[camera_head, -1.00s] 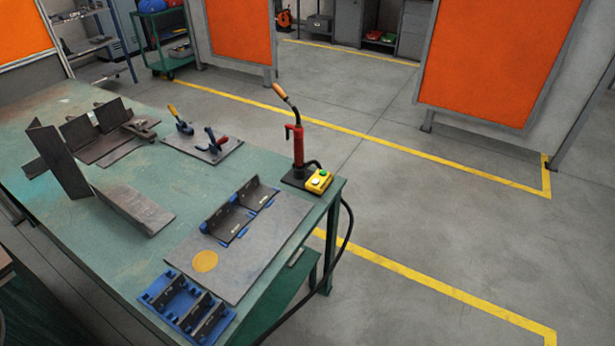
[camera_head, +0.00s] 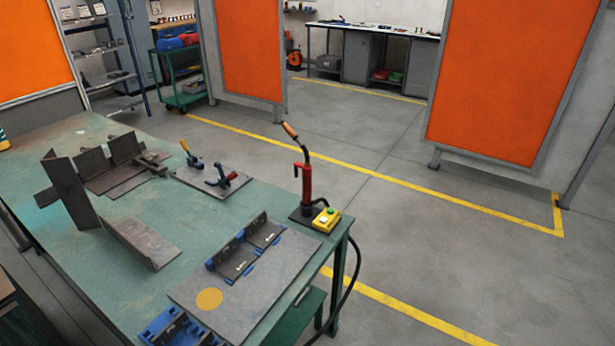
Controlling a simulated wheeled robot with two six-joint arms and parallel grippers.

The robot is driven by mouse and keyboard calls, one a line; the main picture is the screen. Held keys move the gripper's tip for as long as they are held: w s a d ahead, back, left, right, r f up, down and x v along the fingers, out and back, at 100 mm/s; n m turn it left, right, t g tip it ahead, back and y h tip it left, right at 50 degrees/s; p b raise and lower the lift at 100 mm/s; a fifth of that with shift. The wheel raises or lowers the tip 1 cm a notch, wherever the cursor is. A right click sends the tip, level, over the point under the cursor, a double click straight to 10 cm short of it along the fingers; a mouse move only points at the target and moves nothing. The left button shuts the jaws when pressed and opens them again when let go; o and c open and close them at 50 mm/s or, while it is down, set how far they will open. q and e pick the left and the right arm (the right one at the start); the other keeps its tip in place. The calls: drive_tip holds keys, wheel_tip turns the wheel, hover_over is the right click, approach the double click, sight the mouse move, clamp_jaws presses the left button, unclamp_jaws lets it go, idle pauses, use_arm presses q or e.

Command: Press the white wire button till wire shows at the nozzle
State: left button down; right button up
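A yellow button box (camera_head: 327,220) sits at the right corner of the green table. It has a green button (camera_head: 332,211) on the far side and a white button (camera_head: 323,219) on the near side. A red welding torch (camera_head: 306,183) stands upright in a dark holder just left of the box. Its dark neck bends up to a copper-coloured nozzle (camera_head: 290,130). The picture is too small to tell whether wire shows at the nozzle. Neither of my grippers is in view.
The green table (camera_head: 130,262) holds a plate with angle brackets (camera_head: 232,288), a blue rack (camera_head: 165,327), clamps on a plate (camera_head: 212,178) and several dark steel angles (camera_head: 75,190). A black cable (camera_head: 352,285) hangs off its right edge. Open floor lies to the right, before orange screens (camera_head: 500,80).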

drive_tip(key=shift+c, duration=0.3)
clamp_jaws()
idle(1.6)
